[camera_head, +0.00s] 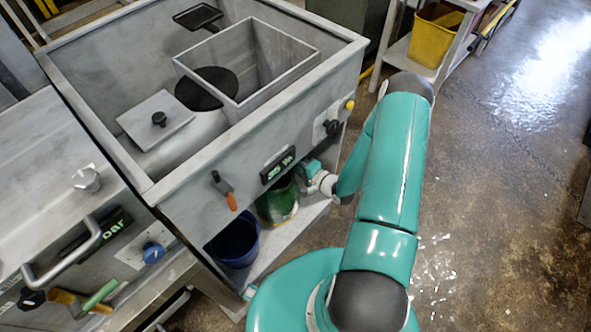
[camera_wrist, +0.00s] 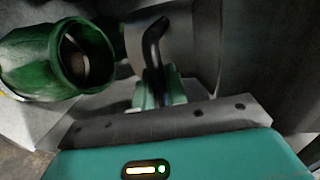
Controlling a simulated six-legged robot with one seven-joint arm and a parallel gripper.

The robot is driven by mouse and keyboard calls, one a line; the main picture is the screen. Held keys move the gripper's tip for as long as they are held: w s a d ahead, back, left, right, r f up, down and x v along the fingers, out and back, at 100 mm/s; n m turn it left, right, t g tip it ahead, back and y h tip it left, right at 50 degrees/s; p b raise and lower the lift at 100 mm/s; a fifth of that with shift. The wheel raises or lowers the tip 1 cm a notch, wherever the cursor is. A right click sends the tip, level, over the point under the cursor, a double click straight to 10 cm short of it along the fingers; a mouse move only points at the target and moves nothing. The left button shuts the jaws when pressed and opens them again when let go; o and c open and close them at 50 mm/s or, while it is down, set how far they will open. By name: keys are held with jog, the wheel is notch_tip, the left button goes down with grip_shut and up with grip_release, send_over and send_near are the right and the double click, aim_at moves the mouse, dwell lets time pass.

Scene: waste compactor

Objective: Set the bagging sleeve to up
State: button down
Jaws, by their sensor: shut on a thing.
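My gripper (camera_wrist: 158,90) is shut on a black curved handle (camera_wrist: 153,42), which rises between its teal fingers in the wrist view. Behind the handle is a grey rounded surface (camera_wrist: 198,40), which may be the bagging sleeve; I cannot tell its position. In the head view my gripper (camera_head: 308,170) is under the machine's front panel, beside a green container (camera_head: 277,203). The handle is not clear there. The green container (camera_wrist: 30,65) also shows left of the fingers in the wrist view, its round mouth facing the camera.
The compactor's hopper (camera_head: 255,60) and front panel, with a display (camera_head: 278,166) and an orange-tipped lever (camera_head: 223,190), stand above my gripper. A blue bucket (camera_head: 235,240) is on the lower shelf. A yellow bin (camera_head: 435,35) is at the back. Floor to the right is clear.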

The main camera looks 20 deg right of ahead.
jog(key=shift+d+r, duration=0.1)
jog(key=shift+r, duration=0.05)
jog(key=c, duration=1.5)
grip_release()
jog(key=shift+s, duration=0.2)
